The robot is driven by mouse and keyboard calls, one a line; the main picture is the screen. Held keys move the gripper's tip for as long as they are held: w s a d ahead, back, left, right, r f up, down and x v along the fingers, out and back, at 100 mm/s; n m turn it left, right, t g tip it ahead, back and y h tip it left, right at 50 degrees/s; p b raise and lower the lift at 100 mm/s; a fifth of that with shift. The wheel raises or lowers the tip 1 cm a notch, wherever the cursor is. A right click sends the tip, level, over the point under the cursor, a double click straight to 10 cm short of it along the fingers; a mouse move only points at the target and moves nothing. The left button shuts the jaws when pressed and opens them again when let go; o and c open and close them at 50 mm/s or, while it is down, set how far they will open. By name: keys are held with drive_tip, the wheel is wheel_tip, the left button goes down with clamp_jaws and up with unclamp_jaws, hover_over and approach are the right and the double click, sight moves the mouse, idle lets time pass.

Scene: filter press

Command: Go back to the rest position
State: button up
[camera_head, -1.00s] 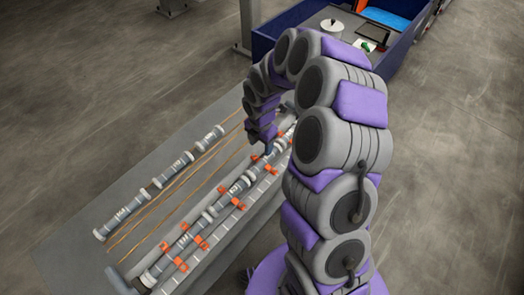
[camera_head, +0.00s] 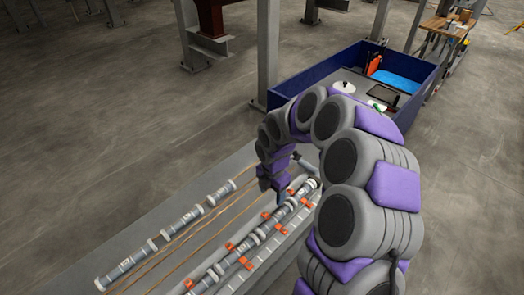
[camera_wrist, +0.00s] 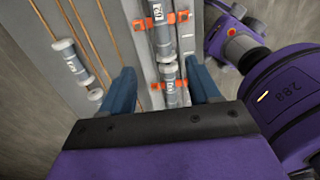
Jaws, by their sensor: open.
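My gripper (camera_wrist: 162,92) is open in the wrist view, its two blue fingers apart with nothing held between them. Below and beyond the fingers, a grey pipe assembly (camera_wrist: 167,75) with white collars lies in orange clamps (camera_wrist: 160,20). In the head view my arm arches over the bench, and my gripper (camera_head: 279,193) points down above the far end of the clamped pipe assembly (camera_head: 262,233). The fingertips are too small there to tell their gap.
A second pipe row (camera_head: 170,230) lies left on the grey bench (camera_head: 75,277), with thin copper-coloured rods (camera_head: 195,235) between. A blue-walled bin (camera_head: 300,82) holding several items stands behind my arm. Metal posts (camera_head: 266,50) rise at the back. Open floor lies left.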

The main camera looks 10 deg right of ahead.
drive_tip(key=shift+r, duration=0.1)
drive_tip(key=s+r+m, duration=0.5)
drive_tip(key=s+m, duration=0.3)
drive_tip(key=s, duration=0.3)
drive_tip(key=s+d+r+m+g, duration=0.1)
drive_tip(key=s+r+m, duration=0.4)
drive_tip(key=s+m, duration=0.3)
drive_tip(key=s+r+m, duration=0.5)
drive_tip(key=s+m, duration=0.4)
drive_tip(key=s, duration=0.5)
drive_tip(key=shift+s+d+r+g, duration=0.15)
drive_tip(key=shift+s+r+g, duration=0.2)
drive_tip(key=shift+r+g, duration=0.05)
